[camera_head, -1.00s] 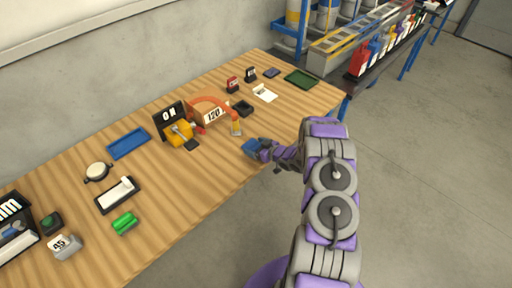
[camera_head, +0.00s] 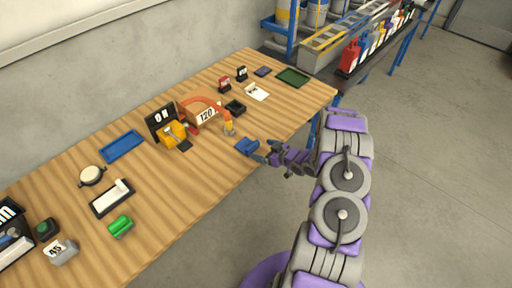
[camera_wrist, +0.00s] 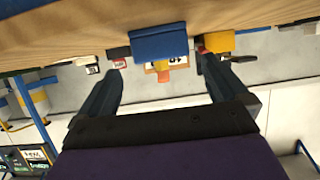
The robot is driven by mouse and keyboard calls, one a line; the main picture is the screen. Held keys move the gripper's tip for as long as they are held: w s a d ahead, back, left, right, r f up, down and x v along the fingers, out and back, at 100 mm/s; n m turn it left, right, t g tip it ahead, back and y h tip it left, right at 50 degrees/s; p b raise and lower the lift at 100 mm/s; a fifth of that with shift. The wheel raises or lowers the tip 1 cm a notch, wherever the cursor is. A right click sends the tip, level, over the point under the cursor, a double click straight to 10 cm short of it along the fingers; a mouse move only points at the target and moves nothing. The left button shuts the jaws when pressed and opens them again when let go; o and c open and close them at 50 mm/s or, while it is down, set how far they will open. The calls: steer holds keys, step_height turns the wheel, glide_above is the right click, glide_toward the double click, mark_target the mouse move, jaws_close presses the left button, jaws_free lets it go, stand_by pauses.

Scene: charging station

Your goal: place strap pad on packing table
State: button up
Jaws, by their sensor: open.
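A small blue pad (camera_head: 247,146), which looks like the strap pad, lies on the wooden packing table (camera_head: 215,185) near its front edge. My gripper (camera_head: 268,154) is just right of the pad in the head view, at the table's edge, with a small gap between them. In the wrist view the blue pad (camera_wrist: 158,42) is beyond and between the spread fingers of my gripper (camera_wrist: 162,72), resting against the table surface (camera_wrist: 60,42). The fingers are open and hold nothing.
A blue tray (camera_head: 122,146) and a green item (camera_head: 120,226) lie to the left. The front strip of table left of the pad is clear.

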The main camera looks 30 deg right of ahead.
steer(key=d+r+g+h, duration=0.3)
steer(key=d+r+h, duration=0.2)
steer(key=r, duration=0.5)
steer(key=s+a+r+m+g+h, duration=0.35)
steer(key=s+r, duration=0.45)
steer(key=r, duration=0.4)
steer(key=s+a+r+g+y, duration=0.1)
steer(key=s+a+r+g, duration=0.1)
steer(key=s+a, duration=0.6)
steer(key=s+a+r+g+y, duration=0.1)
steer(key=s+a+r+g, duration=0.2)
steer(key=s, duration=1.1)
steer(key=s+a+r+g+y, duration=0.1)
steer(key=s+a+r, duration=0.5)
steer(key=s+a, duration=0.6)
steer(key=shift+a+r+m+g, duration=0.2)
steer(key=shift+a+m+g, duration=0.35)
steer(key=shift+g, duration=0.3)
steer(key=shift+f+y, duration=0.15)
steer(key=shift+y, duration=0.1)
steer(key=shift+f+b, duration=0.45)
steer(key=shift+b, duration=0.05)
